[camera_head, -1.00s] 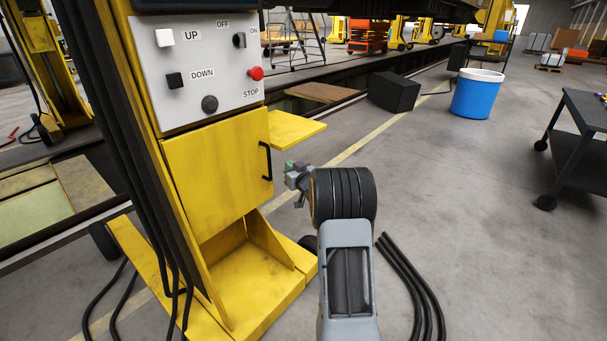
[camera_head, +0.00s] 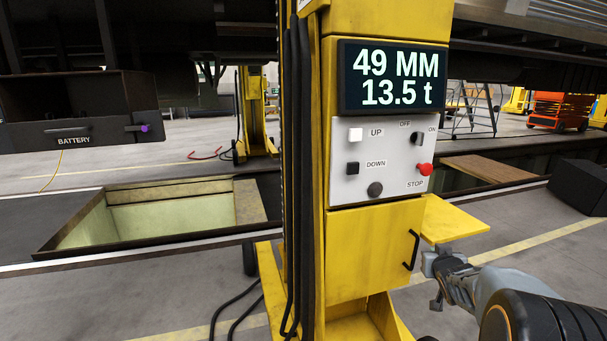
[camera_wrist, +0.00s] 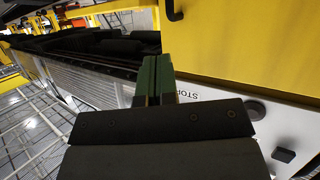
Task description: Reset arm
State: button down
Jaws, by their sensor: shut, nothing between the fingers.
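My gripper (camera_head: 432,264) shows at the lower right of the head view, beside the yellow lifting column's small shelf and to the right of the cabinet door handle. In the wrist view my gripper's dark green fingers (camera_wrist: 156,75) are together with nothing between them. The white control panel (camera_head: 343,190) on the column carries UP, DOWN, OFF/ON and a red STOP button (camera_head: 424,170). In the wrist view the panel (camera_wrist: 210,95) appears turned over and partly hidden behind the gripper. My gripper looks apart from the panel.
A display (camera_head: 393,79) above the panel reads 49 MM and 13.5 t. The yellow shelf (camera_head: 455,219) juts out close to my gripper. A floor pit (camera_head: 165,210) and a battery box (camera_head: 100,130) lie at left. A black box (camera_head: 580,186) stands at right.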

jog(key=s+a+r+g+y+p, duration=0.1)
jog(key=s+a+r+g+p, duration=0.2)
jog(key=s+a, duration=0.3)
jog(key=s+a+r+n+g+y+p, duration=0.1)
jog(key=s+a+r+g+p, duration=0.2)
jog(key=s, duration=0.8)
jog(key=s+a+r+n+g+y+p, duration=0.1)
jog(key=s+a+r+g+p, duration=0.3)
jog(key=a, duration=0.7)
jog(key=s+r+p, duration=0.2)
jog(key=s+p, duration=0.1)
jog(key=s, duration=0.1)
jog(key=shift+s+a+r+y, duration=0.2)
jog(key=shift+r+y, duration=0.1)
jog(key=shift+y, duration=0.1)
